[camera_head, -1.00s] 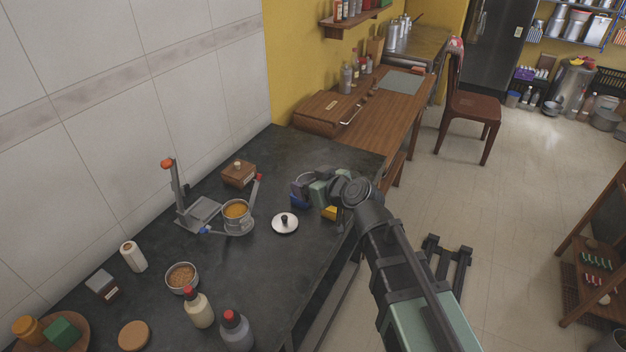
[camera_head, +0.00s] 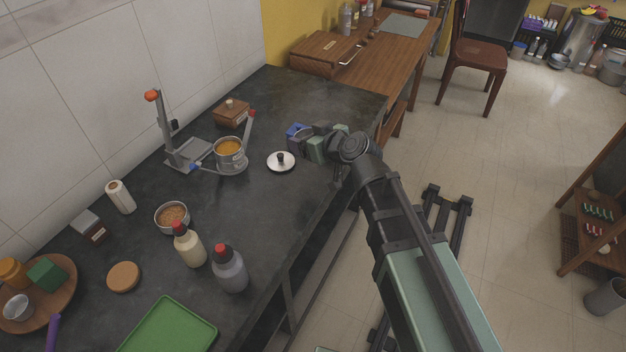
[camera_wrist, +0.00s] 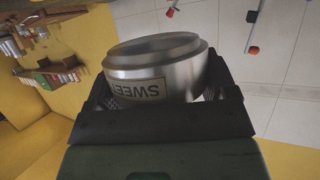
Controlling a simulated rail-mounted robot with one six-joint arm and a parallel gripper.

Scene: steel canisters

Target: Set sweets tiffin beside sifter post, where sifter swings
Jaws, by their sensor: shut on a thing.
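The sweets tiffin (camera_wrist: 155,65) is a round steel canister with a "SWEETS" label, upside down in the wrist view. My gripper (camera_head: 304,140) is shut on it, with dark jaws on both sides; the wrist view shows the jaws (camera_wrist: 160,100) too. In the head view the tiffin is mostly hidden by the gripper, above the counter's right side. The sifter post (camera_head: 165,122), grey with an orange knob, stands on a flat base at the left near the wall. A steel sifter pan (camera_head: 230,158) with orange contents and a red-tipped handle sits right of the post.
A steel lid (camera_head: 281,161) with a dark knob lies between gripper and sifter. A wooden box (camera_head: 231,112) stands behind the sifter. A bowl (camera_head: 172,217), two bottles (camera_head: 189,246) and a green tray (camera_head: 168,328) are nearer. The back of the dark counter (camera_head: 310,95) is clear.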

